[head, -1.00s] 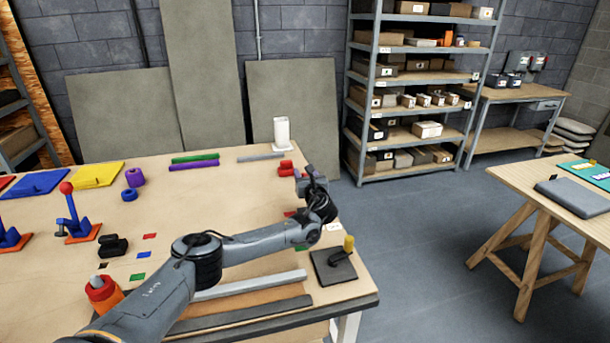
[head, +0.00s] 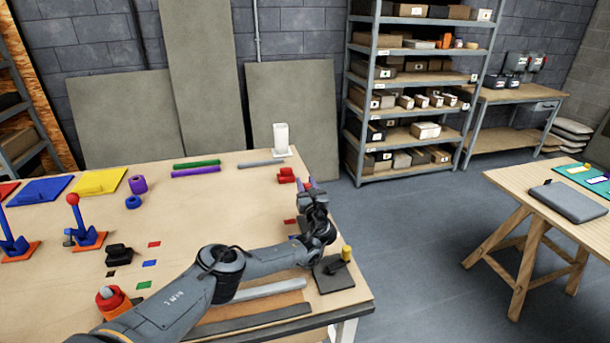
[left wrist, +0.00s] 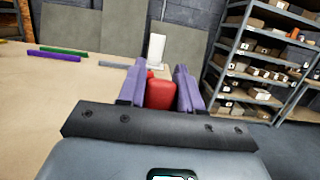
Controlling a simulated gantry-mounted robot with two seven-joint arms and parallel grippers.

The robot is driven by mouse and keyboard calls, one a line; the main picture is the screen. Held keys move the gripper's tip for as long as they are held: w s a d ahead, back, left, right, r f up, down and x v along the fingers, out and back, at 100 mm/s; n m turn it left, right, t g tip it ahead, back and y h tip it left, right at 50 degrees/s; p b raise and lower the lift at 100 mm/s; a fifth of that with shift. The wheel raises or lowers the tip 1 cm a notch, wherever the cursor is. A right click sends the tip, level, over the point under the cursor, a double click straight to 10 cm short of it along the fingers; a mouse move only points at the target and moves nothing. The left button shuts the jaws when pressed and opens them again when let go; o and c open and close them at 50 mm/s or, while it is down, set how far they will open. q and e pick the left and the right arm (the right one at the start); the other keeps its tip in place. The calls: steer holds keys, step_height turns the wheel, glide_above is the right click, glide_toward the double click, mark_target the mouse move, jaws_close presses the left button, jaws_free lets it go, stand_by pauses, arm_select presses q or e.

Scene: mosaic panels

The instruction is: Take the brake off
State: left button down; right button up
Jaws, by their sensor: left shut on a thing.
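My left gripper (head: 311,185) is near the table's right edge, its fingers pointing away toward the far side. In the left wrist view a red block (left wrist: 160,92) shows between the two purple-grey fingers, and the gripper is shut on it. Red pieces (head: 286,176) show just left of the fingers in the head view. A blue lever with a red knob (head: 73,199) stands on an orange base at the left. A yellow-tipped lever (head: 346,253) sits on a dark plate close to my left wrist. I cannot tell which lever is the brake. My right gripper is out of view.
A white object (head: 281,138) stands at the far table edge. Grey bars (head: 270,289) lie under my forearm.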

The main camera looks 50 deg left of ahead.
arm_select(q)
steer(key=shift+s+d+r, duration=0.1)
steer(key=shift+d, duration=0.15)
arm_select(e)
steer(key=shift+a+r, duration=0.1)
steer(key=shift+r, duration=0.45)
arm_select(q)
steer(key=c, duration=1.1)
jaws_free()
steer(key=shift+o, duration=1.3)
steer(key=shift+d, duration=0.1)
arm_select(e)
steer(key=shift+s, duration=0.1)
